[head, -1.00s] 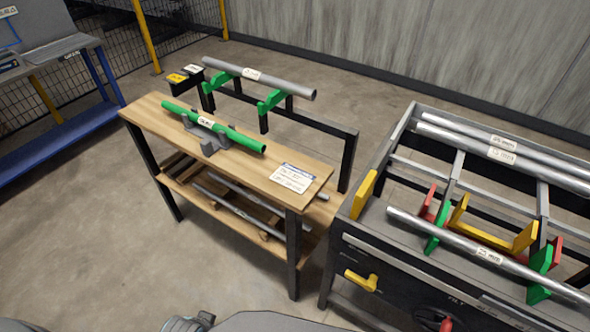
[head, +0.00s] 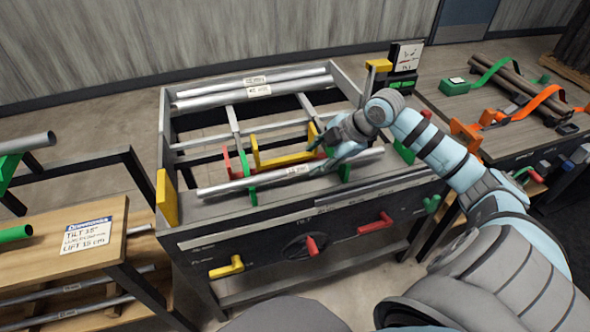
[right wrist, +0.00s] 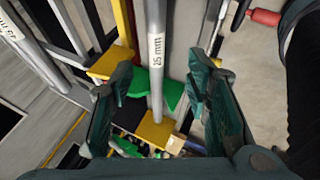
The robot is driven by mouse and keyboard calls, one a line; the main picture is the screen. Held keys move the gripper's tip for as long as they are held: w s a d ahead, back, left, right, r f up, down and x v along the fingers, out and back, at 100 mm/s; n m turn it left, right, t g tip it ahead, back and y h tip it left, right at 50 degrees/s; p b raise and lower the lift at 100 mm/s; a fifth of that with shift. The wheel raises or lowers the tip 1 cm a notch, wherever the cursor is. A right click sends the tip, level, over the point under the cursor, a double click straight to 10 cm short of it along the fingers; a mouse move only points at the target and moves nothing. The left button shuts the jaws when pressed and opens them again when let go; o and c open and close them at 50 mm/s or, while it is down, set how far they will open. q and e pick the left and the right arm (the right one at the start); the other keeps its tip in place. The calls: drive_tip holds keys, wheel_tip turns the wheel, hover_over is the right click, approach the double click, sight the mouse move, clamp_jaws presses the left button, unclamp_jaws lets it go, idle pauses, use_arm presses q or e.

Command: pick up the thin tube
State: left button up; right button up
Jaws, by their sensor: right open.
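A thin grey tube (head: 235,184) lies across green supports at the front of the rack in the head view. In the right wrist view this tube (right wrist: 155,88) carries a "25 mm" label and ends near a yellow plate. My right gripper (head: 338,142) is over the right half of the tube in the head view and hides part of the rack behind. In the right wrist view my right gripper (right wrist: 158,85) is open, with one dark green finger on each side of the tube. I see no contact; the height gap is hard to tell. My left gripper is out of view.
Two more tubes (head: 250,90) lie along the back of the rack (head: 167,135). Yellow stops (head: 167,200) and red supports stand near the thin tube. A wooden bench (head: 40,235) is at left. A table with brown bars (head: 508,80) and orange straps is at right.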

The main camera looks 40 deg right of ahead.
sight(297, 169)
drive_tip(key=x, duration=0.5)
drive_tip(key=b+x, duration=0.1)
drive_tip(key=x, duration=0.2)
drive_tip(key=shift+w+a+r, duration=0.15)
drive_tip(key=shift+w+a, duration=0.15)
drive_tip(key=shift+r, duration=0.1)
clamp_jaws()
